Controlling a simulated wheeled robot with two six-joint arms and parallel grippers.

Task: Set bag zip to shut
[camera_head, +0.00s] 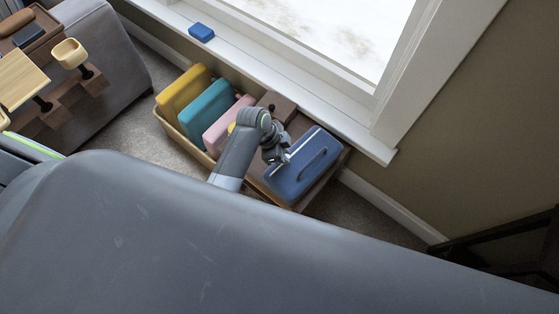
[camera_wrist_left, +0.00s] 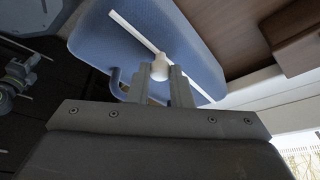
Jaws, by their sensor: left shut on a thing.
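The blue bag (camera_head: 308,172) lies on a brown wooden surface (camera_head: 334,165) below the window. Its pale zip line shows in the left wrist view as a white strip (camera_wrist_left: 137,31) running diagonally across the blue face (camera_wrist_left: 176,35). The white zip pull (camera_wrist_left: 160,67) sits partway along the strip. My left gripper (camera_head: 283,157) reaches the near left part of the bag. In the left wrist view its fingers (camera_wrist_left: 160,80) are closed around the zip pull. The fingers hide part of the strip. My right gripper is not in view.
A tan crate (camera_head: 172,128) beside the bag holds yellow (camera_head: 184,90), teal (camera_head: 206,100) and pink (camera_head: 227,125) bags. A brown box (camera_head: 279,105) stands behind my left wrist. The window sill (camera_head: 290,80) runs behind, with a small blue block (camera_head: 201,32).

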